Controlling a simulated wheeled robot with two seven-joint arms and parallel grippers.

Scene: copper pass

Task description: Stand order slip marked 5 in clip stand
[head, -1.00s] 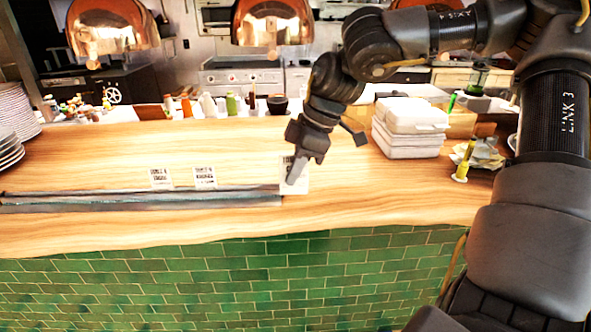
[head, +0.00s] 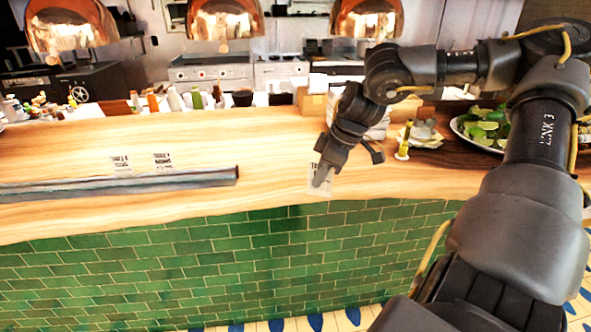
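My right gripper (head: 321,178) is shut on a white order slip (head: 318,190) with dark print at its top. The slip hangs upright near the counter's front edge, to the right of the rail's end and apart from it. The fingers cover part of it, and its number is too small to read. Two other slips, one on the left (head: 120,164) and one on the right (head: 162,161), stand at the grey rail (head: 120,186). I cannot make out a clip stand for certain. My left gripper is out of view.
The wooden counter (head: 260,150) is clear between rail and gripper. A small yellow upright item (head: 403,150) stands right of the gripper, before a small pile (head: 425,134).

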